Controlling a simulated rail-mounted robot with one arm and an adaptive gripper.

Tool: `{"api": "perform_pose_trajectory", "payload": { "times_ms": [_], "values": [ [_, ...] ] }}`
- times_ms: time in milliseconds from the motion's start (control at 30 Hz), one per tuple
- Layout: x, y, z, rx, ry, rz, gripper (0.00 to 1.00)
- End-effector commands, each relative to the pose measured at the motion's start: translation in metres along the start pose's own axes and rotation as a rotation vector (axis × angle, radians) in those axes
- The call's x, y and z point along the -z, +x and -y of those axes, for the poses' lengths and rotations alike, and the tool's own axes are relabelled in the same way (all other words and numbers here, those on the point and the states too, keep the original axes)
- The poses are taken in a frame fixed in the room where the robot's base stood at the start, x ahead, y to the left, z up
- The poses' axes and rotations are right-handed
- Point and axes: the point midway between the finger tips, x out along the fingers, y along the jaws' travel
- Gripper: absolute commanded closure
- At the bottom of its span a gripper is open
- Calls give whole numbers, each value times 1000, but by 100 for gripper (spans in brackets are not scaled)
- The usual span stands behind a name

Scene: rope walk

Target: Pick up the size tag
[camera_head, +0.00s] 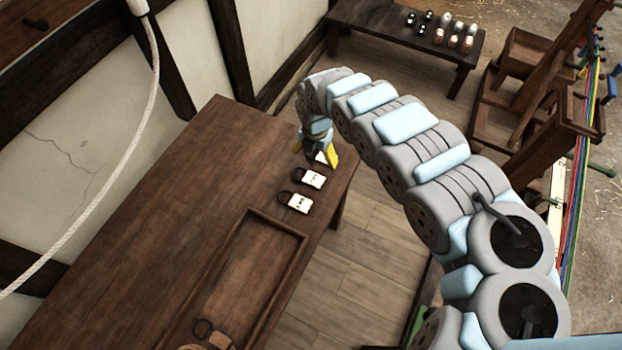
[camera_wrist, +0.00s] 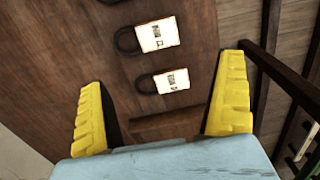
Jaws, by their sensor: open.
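White tags with dark marks and dark loops lie on the brown wooden table near its right edge. In the head view one tag (camera_head: 310,178) lies just below my gripper (camera_head: 324,160), and another tag (camera_head: 297,203) lies nearer to the camera. A white patch at my gripper may be a further tag, partly hidden. The wrist view shows two tags, an upper one (camera_wrist: 158,35) and a lower one (camera_wrist: 171,81). My gripper's yellow fingers (camera_wrist: 165,108) are wide apart and empty, with the lower tag between and beyond their tips. Which one is the size tag I cannot tell.
A shallow wooden tray (camera_head: 302,236) is on the table (camera_head: 160,200), with a ring and small brown piece (camera_head: 219,340) at its near end. A rope (camera_head: 125,165) hangs at left. A back bench (camera_head: 372,22) holds several small items. The left tabletop is clear.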

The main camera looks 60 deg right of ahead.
Motion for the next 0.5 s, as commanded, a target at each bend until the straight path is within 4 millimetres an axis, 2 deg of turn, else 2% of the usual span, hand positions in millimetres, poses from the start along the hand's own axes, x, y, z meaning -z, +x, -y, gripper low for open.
{"api": "perform_pose_trajectory", "payload": {
  "times_ms": [100, 500],
  "values": [
    [2, 20, -1, 0, 1, -4, 0],
    [1, 68, -1, 0, 2, -3, 0]
  ]
}}
